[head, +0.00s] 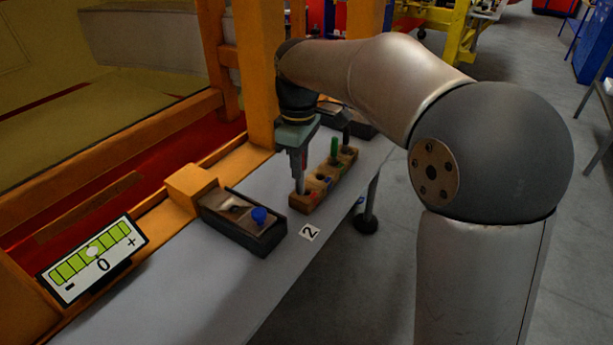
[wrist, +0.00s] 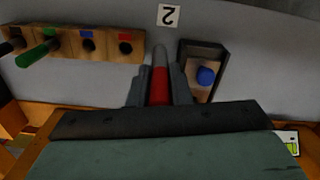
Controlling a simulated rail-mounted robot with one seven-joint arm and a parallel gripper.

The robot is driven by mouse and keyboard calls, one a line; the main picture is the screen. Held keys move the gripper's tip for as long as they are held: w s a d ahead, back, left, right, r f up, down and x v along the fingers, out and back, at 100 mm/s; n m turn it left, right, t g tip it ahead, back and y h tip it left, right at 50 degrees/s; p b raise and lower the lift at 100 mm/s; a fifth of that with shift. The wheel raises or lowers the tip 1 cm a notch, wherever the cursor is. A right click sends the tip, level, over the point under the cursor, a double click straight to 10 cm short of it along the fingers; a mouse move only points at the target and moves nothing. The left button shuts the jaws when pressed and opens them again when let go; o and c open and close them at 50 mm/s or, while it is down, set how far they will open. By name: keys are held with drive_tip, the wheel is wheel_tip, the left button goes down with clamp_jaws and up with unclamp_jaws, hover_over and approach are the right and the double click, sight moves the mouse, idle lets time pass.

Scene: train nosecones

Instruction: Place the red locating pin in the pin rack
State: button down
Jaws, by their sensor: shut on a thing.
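The red locating pin (wrist: 159,84) is held between the two fingers of my gripper (wrist: 160,88), its grey end pointing away from the gripper. In the head view my gripper (head: 298,163) is above the near end of the wooden pin rack (head: 312,200). In the wrist view the rack (wrist: 107,40) lies up and left of the pin, apart from it. Its red-marked hole (wrist: 125,48) and blue-marked hole (wrist: 88,46) are open. A green pin (head: 334,147) and a black pin (head: 346,133) stand in the rack.
A dark open tray (head: 246,237) with a blue pin (head: 259,215) sits beside the rack. A "2" label (head: 310,232) lies on the grey table (head: 200,290). An orange post (head: 258,70) stands behind. The near table is clear.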

drive_tip(key=shift+w+d+f+p, duration=0.2)
drive_tip(key=shift+w+f, duration=0.95)
drive_tip(key=shift+f, duration=0.45)
drive_tip(key=shift+w+d+f+p, duration=0.15)
drive_tip(key=shift+w+f, duration=0.95)
drive_tip(key=shift+f, duration=0.55)
drive_tip(key=shift+w+d+f+p, duration=0.2)
drive_tip(key=shift+w+f, duration=0.95)
drive_tip(key=shift+f, duration=0.45)
drive_tip(key=shift+f, duration=0.2)
drive_tip(key=c, duration=1.3)
unclamp_jaws()
drive_tip(key=shift+c, duration=0.2)
drive_tip(key=shift+r, duration=0.1)
